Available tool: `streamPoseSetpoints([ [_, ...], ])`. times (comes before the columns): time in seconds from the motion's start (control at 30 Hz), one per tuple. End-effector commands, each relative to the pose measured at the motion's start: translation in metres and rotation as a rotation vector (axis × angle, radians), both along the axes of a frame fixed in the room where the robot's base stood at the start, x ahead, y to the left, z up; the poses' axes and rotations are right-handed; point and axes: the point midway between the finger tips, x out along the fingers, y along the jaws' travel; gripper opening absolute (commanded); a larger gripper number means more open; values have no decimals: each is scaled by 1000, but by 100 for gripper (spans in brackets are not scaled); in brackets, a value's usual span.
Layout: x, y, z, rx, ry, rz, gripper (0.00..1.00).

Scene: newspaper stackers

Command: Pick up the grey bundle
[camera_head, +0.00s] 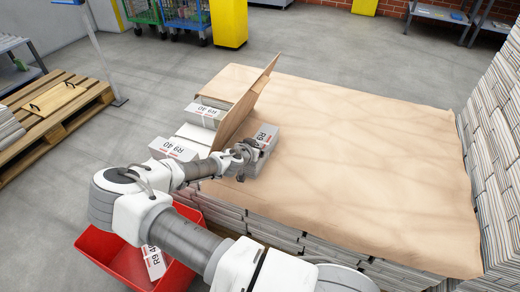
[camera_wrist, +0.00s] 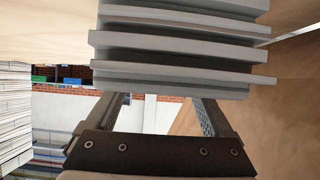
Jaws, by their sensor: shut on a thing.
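The grey bundle (camera_head: 264,136) with an "R9 40" label is at the left edge of the brown-covered stack, right of the upright brown board. My gripper (camera_head: 243,155) is at its near side and shut on it. In the wrist view the bundle (camera_wrist: 178,48) fills the top middle as several grey layers, and the two fingers of my gripper (camera_wrist: 165,98) reach up to it. The fingertips are hidden by the bundle. I cannot tell whether its underside touches the brown sheet.
A brown board (camera_head: 243,108) leans upright beside the bundle. More "R9 40" bundles (camera_head: 174,149) lie left of it. The brown sheet (camera_head: 360,150) is bare to the right. A tall newspaper stack (camera_head: 497,130) stands at right. A red bin (camera_head: 123,257) is below my arm.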

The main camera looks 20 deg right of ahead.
Motion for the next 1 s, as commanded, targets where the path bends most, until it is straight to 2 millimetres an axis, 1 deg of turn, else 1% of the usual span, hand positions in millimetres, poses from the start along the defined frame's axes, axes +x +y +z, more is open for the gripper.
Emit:
streamPoseSetpoints([
  [0.03, 0, 0, 0, 0, 0, 1, 15],
  [0.1, 0, 0, 0, 0, 0, 1, 3],
  [0.13, 0, 1, 0, 0, 0, 2, 0],
  [0.47, 2, 0, 3, 0, -5, 3, 0],
  [0.57, 2, 0, 7, 0, -6, 2, 0],
  [0.77, 1, 0, 25, 1, -6, 1, 0],
  [0.93, 2, 0, 48, 2, -9, 1, 0],
  [1.0, -8, 0, 50, 0, -4, -1, 0],
])
